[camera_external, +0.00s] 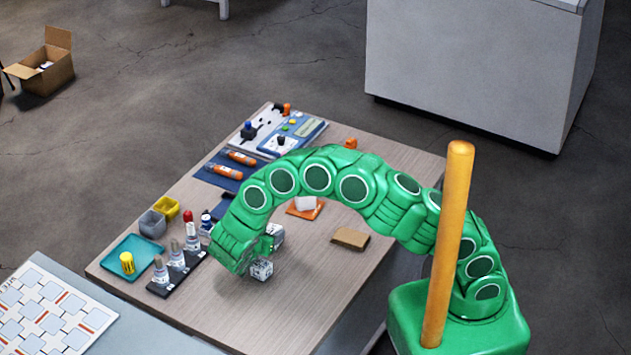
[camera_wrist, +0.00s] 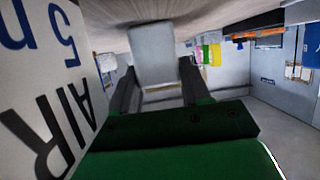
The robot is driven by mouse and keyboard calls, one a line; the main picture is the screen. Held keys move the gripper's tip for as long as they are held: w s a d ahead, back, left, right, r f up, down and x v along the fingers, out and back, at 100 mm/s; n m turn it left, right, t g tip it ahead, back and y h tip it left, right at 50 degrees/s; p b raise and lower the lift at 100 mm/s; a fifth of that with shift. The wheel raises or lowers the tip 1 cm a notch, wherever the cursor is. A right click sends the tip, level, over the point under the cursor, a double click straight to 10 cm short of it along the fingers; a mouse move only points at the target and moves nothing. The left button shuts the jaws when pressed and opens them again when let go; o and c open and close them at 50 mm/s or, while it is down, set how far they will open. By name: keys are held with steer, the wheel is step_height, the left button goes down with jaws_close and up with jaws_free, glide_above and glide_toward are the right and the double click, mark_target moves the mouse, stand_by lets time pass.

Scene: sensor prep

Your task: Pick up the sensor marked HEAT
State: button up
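My gripper (camera_external: 268,246) is low over the right-front part of the wooden table. In the wrist view its two dark fingers (camera_wrist: 160,80) stand apart, with a plain grey-white block (camera_wrist: 153,52) between their tips. I cannot tell whether the fingers press on it. No marking shows on that block. A pale block (camera_external: 278,235) shows beside the gripper in the external view. A white cube with dark marks (camera_external: 262,269) sits on the table just below the gripper. A large white face lettered AIR (camera_wrist: 45,90) fills the left of the wrist view, very close. No HEAT marking is readable.
Grey and yellow bins (camera_external: 153,224) are behind. An orange pad (camera_external: 305,211) and a brown block (camera_external: 350,238) lie to the right. The front tabletop is clear.

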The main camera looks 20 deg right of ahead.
steer(key=c, duration=0.5)
steer(key=shift+o, duration=0.2)
